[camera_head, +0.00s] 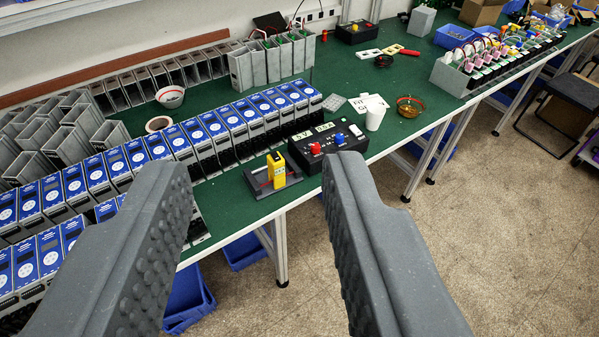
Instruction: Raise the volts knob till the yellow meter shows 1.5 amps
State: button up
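A black power supply box (345,147) sits near the front edge of the green bench. It has two small lit displays on top, a red knob (315,148) and a blue knob (339,139). A yellow meter (276,171) stands upright on a dark grey base (257,181) just left of the box. Its reading is too small to tell. My gripper (256,166) is wide open and empty. Its two dark ribbed fingers fill the foreground, with the meter and box seen beyond and between them.
Rows of blue-topped soft starters (212,130) stand close left of the meter and behind it. Blue bins (187,297) are under the bench. Open floor (480,225) lies in front.

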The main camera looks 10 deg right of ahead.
aim_at(316, 147)
jog(key=u, duration=0.05)
jog(key=k, duration=0.6)
jog(key=z, duration=0.5)
jog(key=i, duration=0.8)
jog(key=z, duration=0.35)
jog(key=i, duration=1.65)
jog(key=u, duration=0.65)
